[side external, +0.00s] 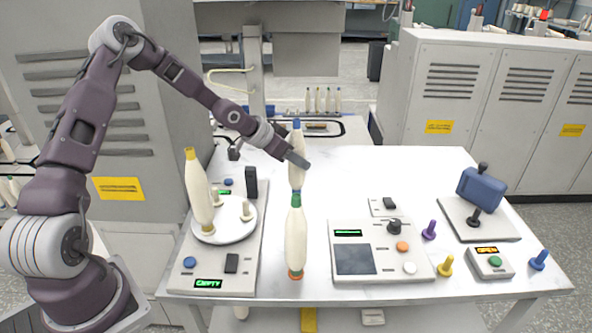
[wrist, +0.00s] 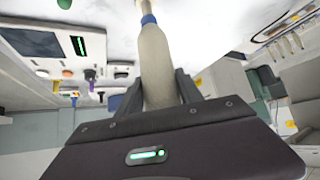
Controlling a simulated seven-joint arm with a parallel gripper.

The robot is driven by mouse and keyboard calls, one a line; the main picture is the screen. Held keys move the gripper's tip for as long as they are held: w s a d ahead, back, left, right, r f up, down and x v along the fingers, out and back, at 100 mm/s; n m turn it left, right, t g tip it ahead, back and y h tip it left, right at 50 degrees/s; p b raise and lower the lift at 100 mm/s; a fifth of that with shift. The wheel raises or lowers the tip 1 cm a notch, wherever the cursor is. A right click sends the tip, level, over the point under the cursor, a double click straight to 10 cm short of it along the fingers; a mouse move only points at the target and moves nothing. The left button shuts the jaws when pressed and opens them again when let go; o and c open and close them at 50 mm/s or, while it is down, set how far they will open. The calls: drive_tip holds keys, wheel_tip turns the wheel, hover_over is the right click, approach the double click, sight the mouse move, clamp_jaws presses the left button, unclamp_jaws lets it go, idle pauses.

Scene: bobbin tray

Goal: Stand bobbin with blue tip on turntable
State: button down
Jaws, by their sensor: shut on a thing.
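My gripper (side external: 298,160) is shut on a cream bobbin with a blue tip (side external: 296,136), held upright in the air. In the wrist view this bobbin (wrist: 165,62) is between the two fingers, with a blue band near its far end. The white turntable (side external: 213,236) is to the left of and below my gripper. A yellow-tipped bobbin (side external: 198,190) stands on it, leaning slightly, beside a short cream peg (side external: 246,211). A green-tipped bobbin (side external: 295,240) with an orange base stands right of the turntable. The held bobbin's lower end overlaps its tip in view; I cannot tell whether they touch.
The turntable panel has a green display (side external: 209,283) reading EMPTY. A control console (side external: 358,275) sits right of the green-tipped bobbin. Purple (side external: 429,230), yellow (side external: 446,265) and blue (side external: 539,260) pegs stand further right. The table behind the console is mostly clear.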

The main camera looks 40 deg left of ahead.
wheel_tip(320, 180, up, 20)
drive_tip(key=shift+f, duration=0.15)
drive_tip(key=s+f+n+y, duration=0.1)
drive_tip(key=f, duration=0.1)
drive_tip(key=s+d+f+n+y, duration=0.1)
drive_tip(key=f, duration=0.1)
drive_tip(key=s+f+n+y, duration=0.1)
drive_tip(key=f+n, duration=0.1)
drive_tip(key=shift+s+d+f, duration=0.15)
drive_tip(key=shift+d+f, duration=0.05)
drive_tip(key=shift+f, duration=0.05)
drive_tip(key=shift+s+f+n+y, duration=0.55)
drive_tip(key=shift+n+y, duration=0.05)
drive_tip(key=shift+n, duration=0.1)
drive_tip(key=s+a+r+n+g+y, duration=0.3)
drive_tip(key=s+r+n+g+y, duration=0.3)
drive_tip(key=s+n+g, duration=0.95)
drive_tip(key=w+f+n+t, duration=0.3)
drive_tip(key=w+f+t, duration=0.1)
drive_tip(key=f, duration=0.8)
drive_tip(key=shift+a, duration=0.15)
drive_tip(key=shift+f, duration=0.2)
drive_tip(key=shift+f, duration=2.3)
